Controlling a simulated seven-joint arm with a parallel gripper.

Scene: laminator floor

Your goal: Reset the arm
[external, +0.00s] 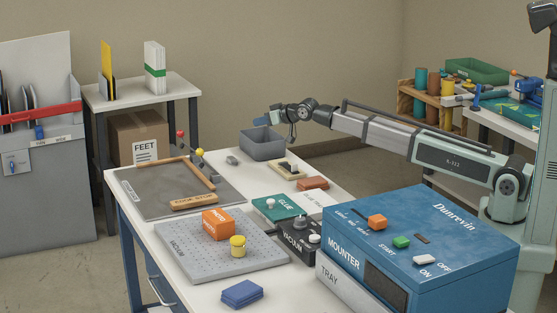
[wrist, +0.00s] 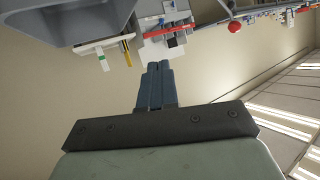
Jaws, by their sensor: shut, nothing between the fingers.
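My gripper (external: 261,121) is at the end of my arm, which reaches in from the right over the far part of the work table (external: 330,182). It points left, above the grey open bin (external: 263,149). In the wrist view its two blue fingers (wrist: 156,66) lie together, shut and empty. The bin also shows in the wrist view (wrist: 62,22), upside down at the upper left. Nothing touches the fingertips in either view.
The air around my gripper is clear.

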